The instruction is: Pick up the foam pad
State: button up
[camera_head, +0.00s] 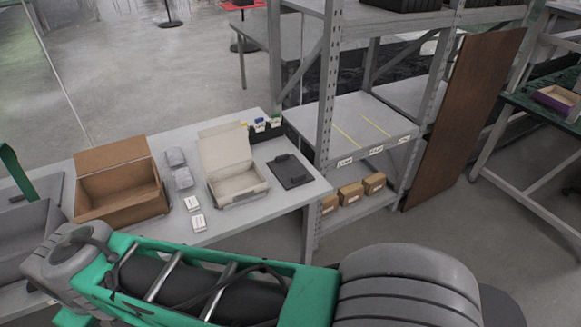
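No thing is clearly recognisable as the foam pad. Two small grey, soft-looking pieces (175,157) lie one behind the other on the grey table (240,221), between a brown open carton and a white open box. A flat dark pad-like item (290,171), with a raised part on it, lies right of the white box. I cannot tell which of these is foam. My green and grey arm crosses the bottom of the view, in front of the table. My gripper is not visible.
The open brown carton (122,205) and open white box (238,187) stand on the table. Two small white packs (195,213) lie between them. A grey metal shelf (327,100) with small brown boxes (350,194) adjoins the table's right end. A brown board (462,120) leans beyond it.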

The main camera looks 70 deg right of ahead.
aim_at(289, 172)
jog(key=z, duration=0.65)
jog(key=i, duration=0.7)
jog(key=z, duration=0.8)
